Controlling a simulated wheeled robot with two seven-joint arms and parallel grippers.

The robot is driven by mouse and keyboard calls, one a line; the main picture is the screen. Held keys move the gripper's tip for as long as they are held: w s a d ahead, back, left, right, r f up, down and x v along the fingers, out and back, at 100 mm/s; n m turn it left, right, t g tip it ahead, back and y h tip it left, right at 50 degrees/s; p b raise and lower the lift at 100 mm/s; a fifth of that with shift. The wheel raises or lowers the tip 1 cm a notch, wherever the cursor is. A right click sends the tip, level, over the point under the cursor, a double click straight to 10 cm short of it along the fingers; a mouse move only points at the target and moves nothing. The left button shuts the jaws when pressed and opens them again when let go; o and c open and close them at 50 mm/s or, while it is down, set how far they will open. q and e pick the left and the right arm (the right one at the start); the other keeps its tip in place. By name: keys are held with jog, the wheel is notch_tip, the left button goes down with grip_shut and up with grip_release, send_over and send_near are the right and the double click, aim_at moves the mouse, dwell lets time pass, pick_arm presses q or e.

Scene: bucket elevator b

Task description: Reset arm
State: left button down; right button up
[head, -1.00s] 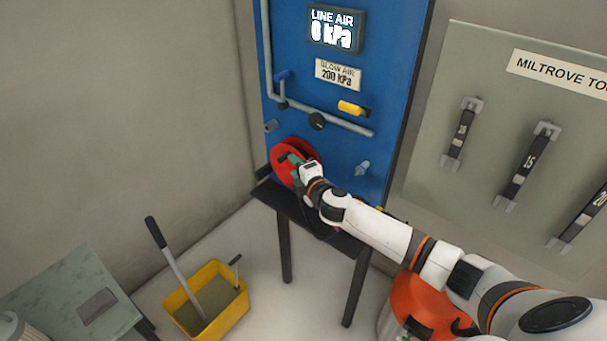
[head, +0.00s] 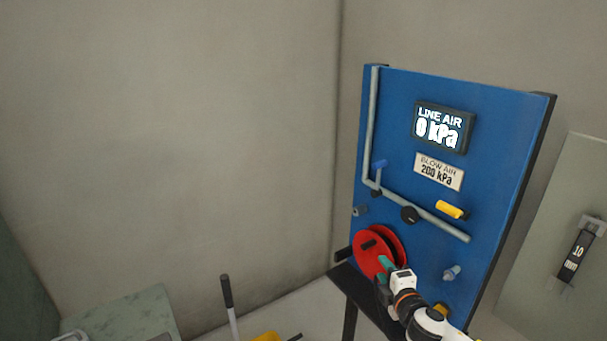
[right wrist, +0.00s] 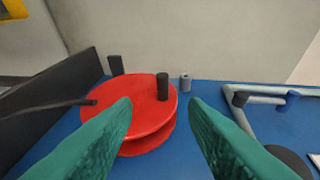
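My right gripper (head: 384,272) is beside the red reel (head: 368,254) at the lower part of the blue panel (head: 490,110). In the right wrist view its two green fingers (right wrist: 160,115) stand apart with nothing between the tips. The red reel (right wrist: 120,108) with its black knob (right wrist: 162,86) lies beyond the fingers; the knob is clear of them. My right arm (head: 425,318) comes in from the lower right. My left gripper is not in view.
The panel carries a grey pipe, a yellow-handled valve (head: 452,210), a blue-handled valve (head: 379,165) and a display (head: 442,128) reading 0 kPa. A dark shelf (head: 365,300) juts out below the reel. A tool board (head: 570,210) hangs at right.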

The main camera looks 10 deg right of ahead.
jog(key=s+a+f+m+g+h, duration=0.1)
jog(key=s+a+f+m+g, duration=0.1)
jog(key=s+a+f+m, duration=0.3)
jog(key=s+f+m+g+h, duration=0.1)
jog(key=s+f+m+g, duration=0.15)
jog(key=s, duration=0.45)
jog(key=s+a+f+m+g+y, duration=0.1)
jog(key=s+m+g, duration=0.35)
jog(key=s, duration=0.85)
jog(key=s+a+f+m+g+y, duration=0.15)
jog(key=s+m+g, duration=0.3)
jog(key=s, duration=0.75)
notch_tip(320, 180, down, 28)
jog(key=s+b, duration=0.1)
jog(key=b, duration=0.2)
jog(key=s+d+f+g+h+b, duration=0.1)
jog(key=s+d+f+b, duration=0.1)
jog(key=s+f, duration=1.5)
jog(key=shift+d+f, duration=0.35)
jog(key=shift+f, duration=0.55)
jog(key=shift+g, duration=0.25)
